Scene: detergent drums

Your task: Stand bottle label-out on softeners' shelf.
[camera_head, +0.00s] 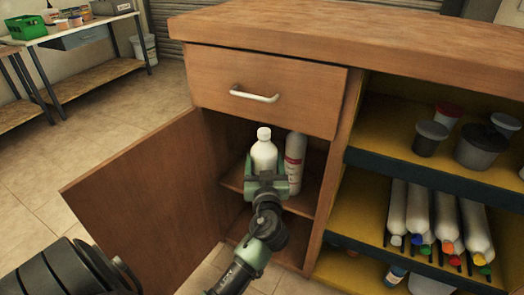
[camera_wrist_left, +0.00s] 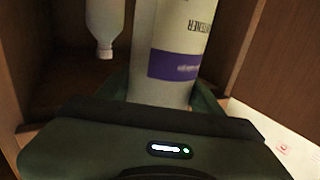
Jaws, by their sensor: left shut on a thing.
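My left gripper (camera_head: 266,183) is shut on a white bottle (camera_head: 264,153) with a white cap, held upright at the mouth of the open cabinet. In the left wrist view the held bottle (camera_wrist_left: 180,45) appears inverted, showing dark print ending in "TENER" and a purple band. Its label side faces that camera. The cabinet's inner shelf (camera_head: 232,178) is partly hidden; I cannot tell whether the held bottle touches it. A second white bottle (camera_head: 295,158) with red marking stands on the right; it also shows in the left wrist view (camera_wrist_left: 104,18). My right gripper is out of view.
The cabinet door (camera_head: 140,205) stands open on the left. A closed drawer (camera_head: 255,88) is above the opening. Yellow shelves (camera_head: 365,215) with tubs and several coloured-cap bottles are on the right. Floor is clear at left; a workbench (camera_head: 70,38) stands far back.

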